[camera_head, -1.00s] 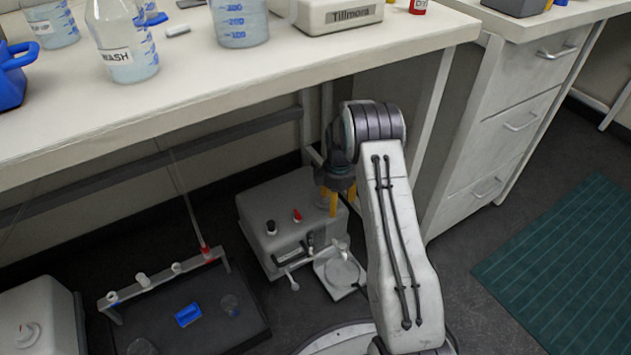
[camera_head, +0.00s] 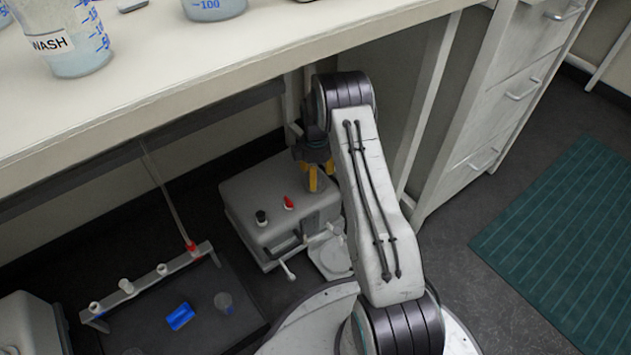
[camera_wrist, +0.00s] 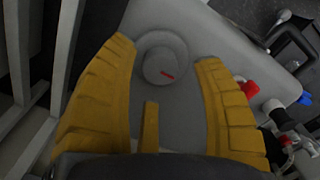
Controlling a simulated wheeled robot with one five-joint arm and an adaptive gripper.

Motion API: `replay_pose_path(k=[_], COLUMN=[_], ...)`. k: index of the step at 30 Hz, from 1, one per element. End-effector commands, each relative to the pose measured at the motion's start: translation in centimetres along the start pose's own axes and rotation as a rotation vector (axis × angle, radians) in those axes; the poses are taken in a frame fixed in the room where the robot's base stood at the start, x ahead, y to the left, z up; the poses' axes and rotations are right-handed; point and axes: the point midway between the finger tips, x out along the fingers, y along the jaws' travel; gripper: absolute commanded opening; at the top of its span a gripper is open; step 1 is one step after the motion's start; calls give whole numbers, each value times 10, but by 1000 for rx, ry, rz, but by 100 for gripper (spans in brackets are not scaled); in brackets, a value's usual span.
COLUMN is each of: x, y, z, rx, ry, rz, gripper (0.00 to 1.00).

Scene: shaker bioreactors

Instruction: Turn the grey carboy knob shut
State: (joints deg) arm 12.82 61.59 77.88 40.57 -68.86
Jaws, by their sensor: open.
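A round grey knob (camera_wrist: 158,62) with a short red mark sits on the flat top of a grey box-like unit (camera_wrist: 205,45). In the head view this unit (camera_head: 243,203) stands on the floor under the bench, and my gripper largely hides the grey knob there. My gripper (camera_head: 318,178) points down over the right part of the unit's top. Its yellow fingers (camera_wrist: 166,53) are spread apart in the wrist view, one on each side of the knob's near edge, with nothing held. I cannot tell whether they touch the knob.
A red knob (camera_head: 288,202) and a black knob (camera_head: 261,217) stand left of my gripper on the unit. Below are a lever (camera_head: 288,270) and a small pan (camera_head: 330,258). The bench edge (camera_head: 200,98) overhangs, and drawers (camera_head: 490,110) stand at right.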

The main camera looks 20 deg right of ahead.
Motion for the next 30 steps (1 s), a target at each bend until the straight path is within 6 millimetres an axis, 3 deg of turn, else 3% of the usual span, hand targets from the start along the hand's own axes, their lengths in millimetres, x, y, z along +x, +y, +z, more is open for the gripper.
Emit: replay_pose_path(k=[1, 6, 16, 30], x=[10, 23, 23, 23], y=[0, 0, 0, 0], z=[0, 0, 0, 0], rx=[0, 0, 0, 0], ry=[0, 0, 0, 0], rz=[0, 1, 1, 1], gripper=[61, 61, 62, 20])
